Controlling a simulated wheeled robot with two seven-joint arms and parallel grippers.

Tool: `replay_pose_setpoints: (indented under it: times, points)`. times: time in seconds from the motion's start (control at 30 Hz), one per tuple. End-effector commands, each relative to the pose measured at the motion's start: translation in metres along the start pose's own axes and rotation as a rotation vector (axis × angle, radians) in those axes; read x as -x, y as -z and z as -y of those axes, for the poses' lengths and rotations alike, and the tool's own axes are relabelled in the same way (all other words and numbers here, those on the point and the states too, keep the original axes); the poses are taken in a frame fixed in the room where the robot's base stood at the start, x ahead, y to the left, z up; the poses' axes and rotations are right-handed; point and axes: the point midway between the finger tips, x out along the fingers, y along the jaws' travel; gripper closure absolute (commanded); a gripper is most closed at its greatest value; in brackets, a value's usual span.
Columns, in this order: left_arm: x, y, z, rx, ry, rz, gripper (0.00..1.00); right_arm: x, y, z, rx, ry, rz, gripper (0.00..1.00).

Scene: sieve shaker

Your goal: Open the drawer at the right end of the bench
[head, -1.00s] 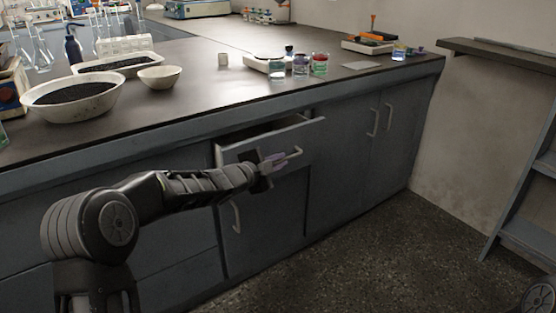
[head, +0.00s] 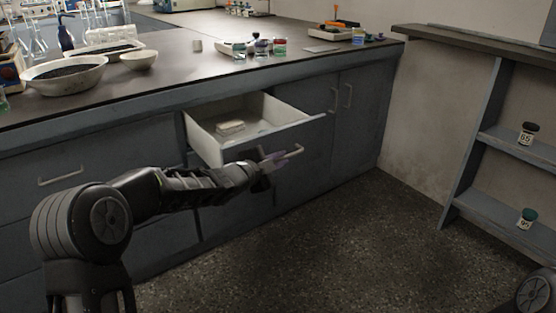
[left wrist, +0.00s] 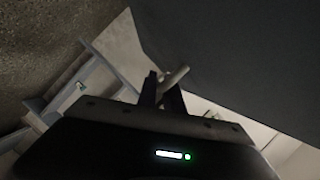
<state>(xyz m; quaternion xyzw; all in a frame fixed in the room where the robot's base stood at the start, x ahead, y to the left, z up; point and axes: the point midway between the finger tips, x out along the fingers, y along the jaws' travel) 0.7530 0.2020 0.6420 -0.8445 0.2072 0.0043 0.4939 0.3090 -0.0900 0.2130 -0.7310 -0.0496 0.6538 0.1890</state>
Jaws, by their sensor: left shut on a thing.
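The drawer (head: 205,143) under the bench top stands well open, and its white inside shows. A small pale stack (head: 230,127) lies in it. My left gripper (head: 274,160) is at the drawer's front, shut on the light bar handle (head: 293,153). In the left wrist view the two dark fingers (left wrist: 161,92) close around the handle (left wrist: 174,80), beside the dark drawer front (left wrist: 230,60). My right gripper is not in view.
The bench top (head: 180,72) holds bowls (head: 65,76), beakers (head: 260,47) and glassware. Cupboard doors (head: 360,115) are shut to the right of the drawer. A shelf unit (head: 500,140) with small jars stands at the right. The floor (head: 330,240) before the bench is clear.

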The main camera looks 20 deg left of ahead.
Motion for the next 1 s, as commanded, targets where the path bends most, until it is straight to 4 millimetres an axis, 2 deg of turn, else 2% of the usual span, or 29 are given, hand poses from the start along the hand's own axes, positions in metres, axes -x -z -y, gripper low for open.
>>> replay_pose_setpoints:
  times: [0.43, 0.47, 0.57, 1.0]
  points:
    - [0.0007, -0.0029, -0.0026, 0.004, -0.004, 0.007, 1.00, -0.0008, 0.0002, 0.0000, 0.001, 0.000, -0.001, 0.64]
    - [0.0007, -0.0029, -0.0026, 0.004, -0.004, 0.007, 0.88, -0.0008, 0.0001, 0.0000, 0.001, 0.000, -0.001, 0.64]
    - [0.0007, -0.0028, -0.0024, 0.003, -0.003, 0.007, 0.81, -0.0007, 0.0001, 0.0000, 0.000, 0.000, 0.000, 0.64]
    - [0.0054, -0.0003, -0.0002, 0.001, -0.001, 0.003, 0.81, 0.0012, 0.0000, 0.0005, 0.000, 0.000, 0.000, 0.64]
